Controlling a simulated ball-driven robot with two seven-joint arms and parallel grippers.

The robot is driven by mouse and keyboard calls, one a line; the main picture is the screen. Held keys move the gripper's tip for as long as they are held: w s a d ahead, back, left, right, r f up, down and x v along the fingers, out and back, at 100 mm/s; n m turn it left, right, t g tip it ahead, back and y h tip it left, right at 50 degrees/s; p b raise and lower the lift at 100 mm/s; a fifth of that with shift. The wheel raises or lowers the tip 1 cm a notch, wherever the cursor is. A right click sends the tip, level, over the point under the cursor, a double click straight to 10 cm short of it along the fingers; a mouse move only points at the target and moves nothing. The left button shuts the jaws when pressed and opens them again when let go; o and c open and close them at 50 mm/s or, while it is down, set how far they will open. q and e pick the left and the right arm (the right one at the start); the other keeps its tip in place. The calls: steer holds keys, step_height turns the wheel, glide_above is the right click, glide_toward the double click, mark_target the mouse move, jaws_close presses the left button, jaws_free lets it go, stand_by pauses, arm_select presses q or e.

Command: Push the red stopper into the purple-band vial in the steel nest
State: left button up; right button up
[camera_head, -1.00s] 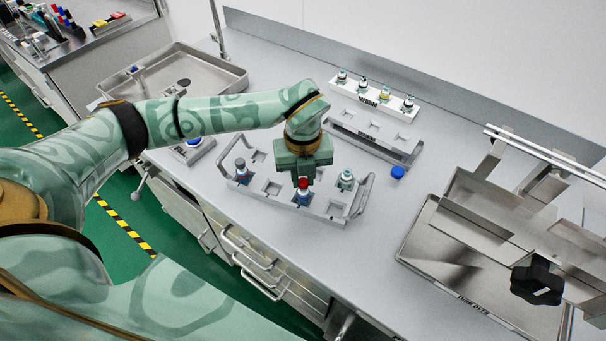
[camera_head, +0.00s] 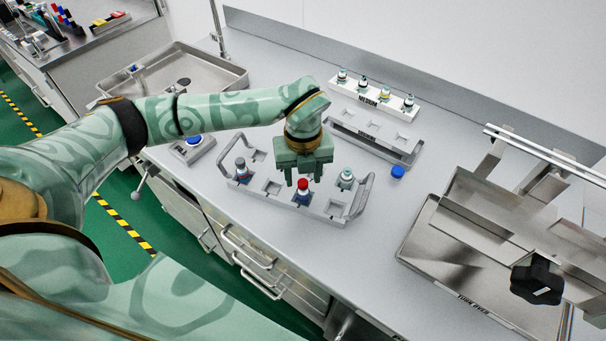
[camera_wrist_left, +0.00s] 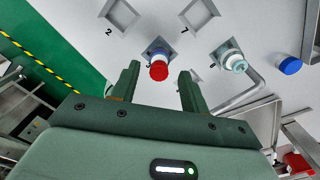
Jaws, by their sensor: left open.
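The red stopper (camera_head: 303,184) sits on top of a vial (camera_head: 303,197) in the steel nest (camera_head: 330,213). The vial's band looks bluish-purple, but is small and mostly hidden. In the left wrist view the red stopper (camera_wrist_left: 159,72) lies in line with the gap between my fingers, with the nest pocket (camera_wrist_left: 158,47) around its vial. How deep the stopper sits is unclear. My left gripper (camera_head: 303,177) is open and empty, pointing down just above and behind the stopper. My right gripper is not in view.
The nest also holds a grey-capped vial (camera_head: 241,169) at left and a pale teal-capped vial (camera_head: 346,176) at right. A blue cap (camera_head: 397,172) lies on the bench. A white rack (camera_head: 372,96) with several vials and a steel rack (camera_head: 370,140) stand behind.

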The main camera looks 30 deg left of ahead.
arm_select(q)
step_height(320, 180, up, 16)
steer(key=p, duration=0.2)
steer(key=shift+f, duration=0.2)
steer(key=shift+s, duration=0.1)
